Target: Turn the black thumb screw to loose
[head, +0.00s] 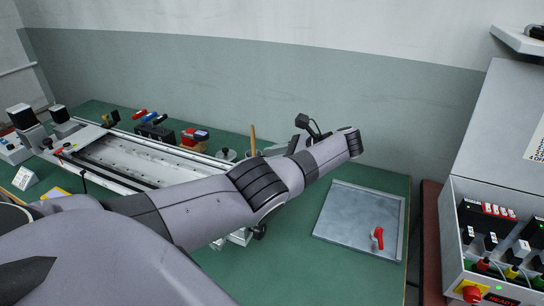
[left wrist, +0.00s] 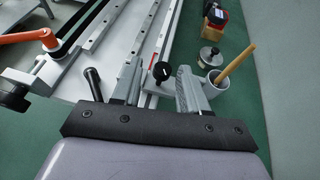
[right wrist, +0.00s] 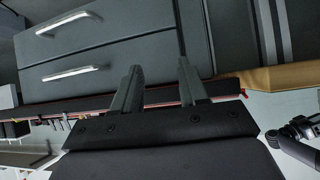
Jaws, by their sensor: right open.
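A small round black knob with a white mark, which looks like the thumb screw (left wrist: 161,72), shows in the left wrist view at the end of the pale rail assembly. My left gripper (left wrist: 157,82) is open, with its two fingers apart on either side of the knob in the picture. I see no contact; whether the knob is between the tips or just beyond them is unclear. In the head view my left arm hides this gripper and I cannot make out the screw. My right gripper (right wrist: 157,82) is open and empty, in front of grey drawers.
A cup (left wrist: 215,83) with a wooden-handled tool stands close right of the left fingers. An orange lever (left wrist: 28,38) and a black lever (left wrist: 93,82) are on the left. A metal plate (head: 345,222) with a red handle lies on the green bench. A control box (head: 500,170) stands right.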

